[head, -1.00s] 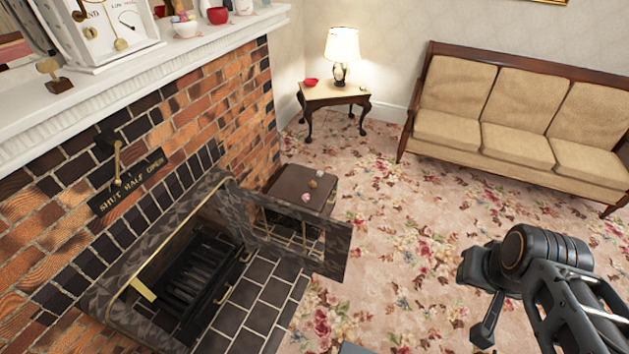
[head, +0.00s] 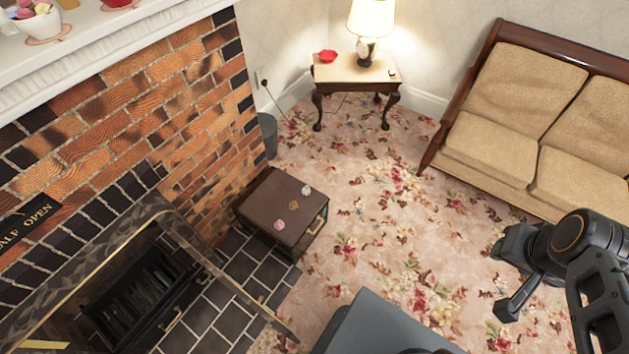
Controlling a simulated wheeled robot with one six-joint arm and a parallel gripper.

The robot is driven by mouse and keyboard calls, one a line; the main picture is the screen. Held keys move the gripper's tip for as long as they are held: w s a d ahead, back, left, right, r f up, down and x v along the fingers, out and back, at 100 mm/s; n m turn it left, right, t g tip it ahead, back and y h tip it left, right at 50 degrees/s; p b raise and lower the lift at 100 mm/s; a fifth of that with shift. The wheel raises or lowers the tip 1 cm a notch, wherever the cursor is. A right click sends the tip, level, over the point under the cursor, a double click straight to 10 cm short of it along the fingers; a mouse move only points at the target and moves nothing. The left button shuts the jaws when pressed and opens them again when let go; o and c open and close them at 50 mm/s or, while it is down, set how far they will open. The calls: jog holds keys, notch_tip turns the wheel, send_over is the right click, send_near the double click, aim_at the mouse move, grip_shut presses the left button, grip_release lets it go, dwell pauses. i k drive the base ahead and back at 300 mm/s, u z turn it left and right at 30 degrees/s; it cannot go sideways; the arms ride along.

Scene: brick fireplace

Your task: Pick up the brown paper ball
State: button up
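A small brown paper ball (head: 294,205) lies on top of a low dark-brown cabinet (head: 262,199) beside the fireplace. It is the middle one of three crumpled balls. A pink ball (head: 279,224) lies nearer to me, and a pale whitish ball (head: 306,190) lies farther back. My gripper (head: 508,276) is at the right side of the view, well apart from the cabinet. Its two fingers are spread, with nothing between them.
The open fireplace door (head: 225,275) stands between me and the cabinet's left front. A side table (head: 357,75) with a lamp stands behind, and a sofa (head: 490,145) is at right. Flowered carpet (head: 380,225) is clear right of the cabinet.

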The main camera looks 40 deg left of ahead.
aim_at(293, 206)
jog(key=i, duration=0.95)
jog(key=u, duration=2.75)
jog(key=i, duration=0.5)
jog(key=u, duration=0.05)
